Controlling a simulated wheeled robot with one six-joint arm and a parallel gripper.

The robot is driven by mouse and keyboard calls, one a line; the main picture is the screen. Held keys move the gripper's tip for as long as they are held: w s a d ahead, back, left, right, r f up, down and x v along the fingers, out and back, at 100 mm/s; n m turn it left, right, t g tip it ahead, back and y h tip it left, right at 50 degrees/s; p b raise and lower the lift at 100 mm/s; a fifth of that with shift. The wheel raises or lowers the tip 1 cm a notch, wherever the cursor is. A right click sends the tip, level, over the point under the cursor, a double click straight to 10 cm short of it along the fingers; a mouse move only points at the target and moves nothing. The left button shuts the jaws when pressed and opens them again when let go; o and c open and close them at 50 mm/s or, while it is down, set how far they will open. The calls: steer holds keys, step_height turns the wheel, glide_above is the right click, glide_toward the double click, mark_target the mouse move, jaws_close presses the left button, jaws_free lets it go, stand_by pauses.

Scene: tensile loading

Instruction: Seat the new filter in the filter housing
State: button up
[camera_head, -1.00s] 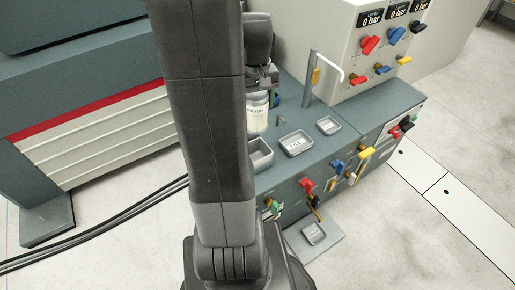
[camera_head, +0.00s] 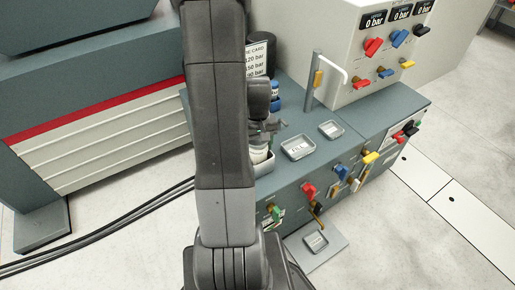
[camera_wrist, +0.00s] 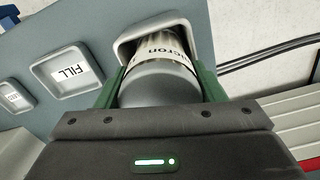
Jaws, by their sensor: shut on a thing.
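A pale cylindrical filter (camera_head: 258,155) with a dark-lettered label is held in my gripper (camera_head: 264,132). In the wrist view the filter (camera_wrist: 160,82) shows a grey end cap and the label word "micron", between the green fingers of my gripper (camera_wrist: 160,92). Its far end is over or inside a grey open tray (camera_wrist: 126,47); I cannot tell if it touches the bottom. In the head view that tray (camera_head: 266,168) is partly hidden by my arm. A blue part (camera_head: 274,90) shows behind my gripper; I cannot tell if it is the filter housing.
A tray marked FILL (camera_head: 298,147) and a smaller tray (camera_head: 331,130) lie to the right on the bench. An upright post (camera_head: 313,82) with a white handle stands behind them.

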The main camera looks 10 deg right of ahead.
steer(key=shift+f, duration=0.4)
steer(key=shift+f, duration=0.3)
steer(key=shift+s+f+b, duration=0.3)
steer(key=shift+f+b, duration=0.05)
steer(key=shift+b, duration=0.25)
steer(key=o, duration=1.2)
steer(key=shift+s+f, duration=0.1)
steer(key=shift+f, duration=0.05)
steer(key=shift+c, duration=0.2)
steer(key=shift+r+p, duration=0.6)
steer(key=shift+r, duration=0.1)
steer(key=r, duration=0.4)
steer(key=r+p, duration=0.1)
steer(key=r, duration=0.3)
steer(key=r+p, duration=0.1)
steer(key=r, duration=0.3)
steer(key=shift+w+r, duration=0.1)
steer(key=shift+w, duration=0.25)
